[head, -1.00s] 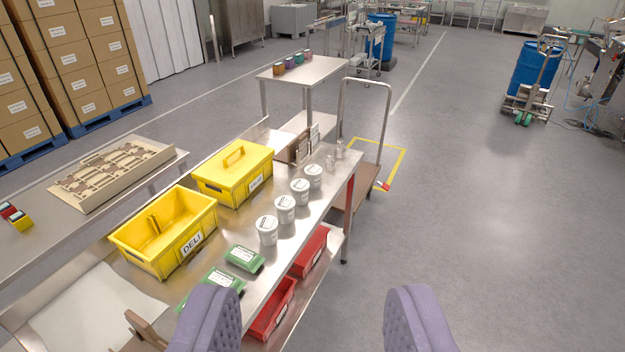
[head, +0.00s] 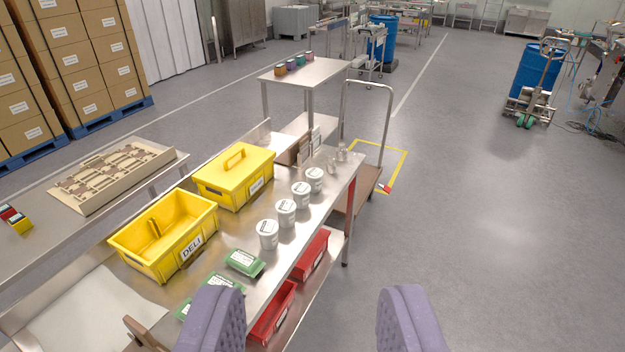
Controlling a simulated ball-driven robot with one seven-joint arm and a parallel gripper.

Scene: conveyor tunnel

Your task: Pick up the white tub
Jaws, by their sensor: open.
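Several white tubs stand upright in a row along the right side of the steel table (head: 238,304). The nearest white tub (head: 268,234) has another tub (head: 286,213) behind it, then a third (head: 301,195), and the farthest one (head: 315,179). I cannot tell which one the task means. My gripper (head: 312,318) is open and empty, its two purple padded fingers wide apart at the bottom of the view. It is nearer than the tubs and touches none of them.
Green packs (head: 244,262) lie in front of the tubs. An open yellow DELI bin (head: 165,270) and a lidded yellow box (head: 234,190) stand left of them. Red bins (head: 311,254) sit on the lower shelf. A trolley (head: 366,172) stands behind.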

